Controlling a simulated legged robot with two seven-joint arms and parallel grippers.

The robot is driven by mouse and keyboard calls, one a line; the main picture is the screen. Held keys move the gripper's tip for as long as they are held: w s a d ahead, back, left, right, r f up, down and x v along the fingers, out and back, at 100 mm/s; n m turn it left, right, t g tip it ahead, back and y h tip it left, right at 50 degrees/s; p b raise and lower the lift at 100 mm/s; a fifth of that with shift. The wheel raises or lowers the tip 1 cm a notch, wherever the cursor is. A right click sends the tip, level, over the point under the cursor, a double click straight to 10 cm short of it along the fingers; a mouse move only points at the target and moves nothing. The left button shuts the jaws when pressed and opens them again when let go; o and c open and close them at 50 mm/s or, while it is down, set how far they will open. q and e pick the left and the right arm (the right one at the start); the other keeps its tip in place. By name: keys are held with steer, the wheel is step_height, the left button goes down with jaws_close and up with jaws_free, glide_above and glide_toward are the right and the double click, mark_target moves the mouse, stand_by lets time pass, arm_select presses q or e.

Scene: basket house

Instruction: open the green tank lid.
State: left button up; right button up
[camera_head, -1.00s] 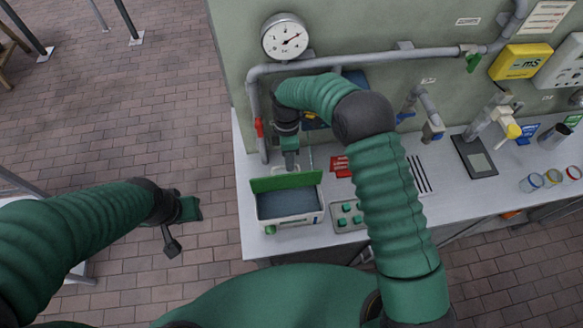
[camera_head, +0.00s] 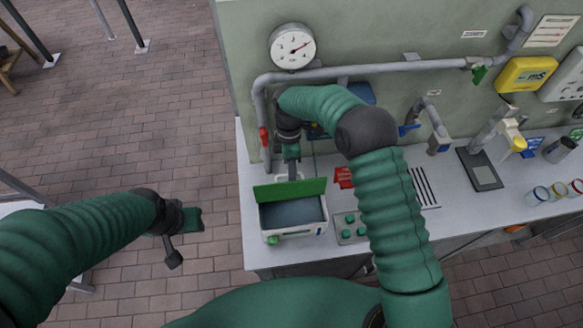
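The tank (camera_head: 294,231) is a small white box with a grey-blue inside, near the left end of the counter. Its green lid (camera_head: 290,190) stands raised along the back edge, so the inside shows. My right gripper (camera_head: 292,170) points down just behind the raised lid. Its fingertips are partly hidden by the lid, and I cannot tell whether they touch it or are open. My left gripper (camera_head: 184,238) hangs over the brick floor to the left of the counter, away from the tank. Its finger opening is unclear.
A grey panel with green buttons (camera_head: 349,228) sits right of the tank, partly behind my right arm. A grey pipe (camera_head: 360,71) with a red-handled valve (camera_head: 263,137) runs along the wall below a round gauge (camera_head: 293,46). Several jars stand at the right.

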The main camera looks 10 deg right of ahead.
steer(key=b+v, duration=0.2)
steer(key=v, duration=0.5)
steer(key=shift+r+b, duration=0.25)
steer(key=shift+b, duration=0.15)
steer(key=shift+w+a, duration=0.1)
steer(key=shift+c, duration=0.4)
